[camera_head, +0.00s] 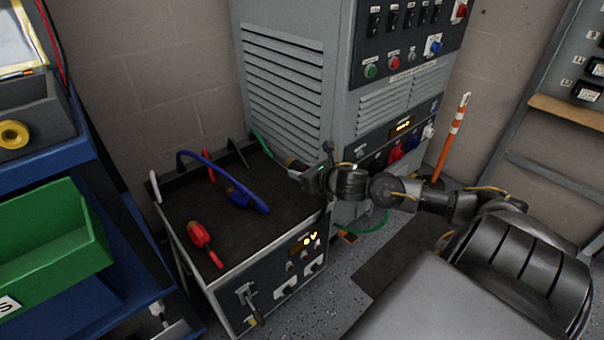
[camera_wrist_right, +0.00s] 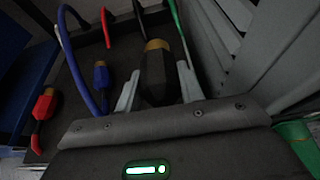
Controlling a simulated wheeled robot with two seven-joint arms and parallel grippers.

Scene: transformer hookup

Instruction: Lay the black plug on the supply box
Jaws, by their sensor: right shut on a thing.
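The supply box (camera_head: 262,228) is a low grey cabinet with a dark top and a control panel on its front. My right gripper (camera_head: 300,172) is at the right rear part of the box top in the head view. It is shut on the black plug (camera_head: 291,163). In the right wrist view the black plug (camera_wrist_right: 158,78), with its gold band, sits between the two fingers. I cannot tell whether the plug touches the box top. My left gripper is not in view.
A red plug (camera_head: 199,236) and a blue plug (camera_head: 245,197) lie on the box top with their cables. A green cable (camera_head: 262,143) runs behind the gripper. A tall grey cabinet (camera_head: 290,85) stands behind right, and a blue cart with a green bin (camera_head: 50,240) stands left.

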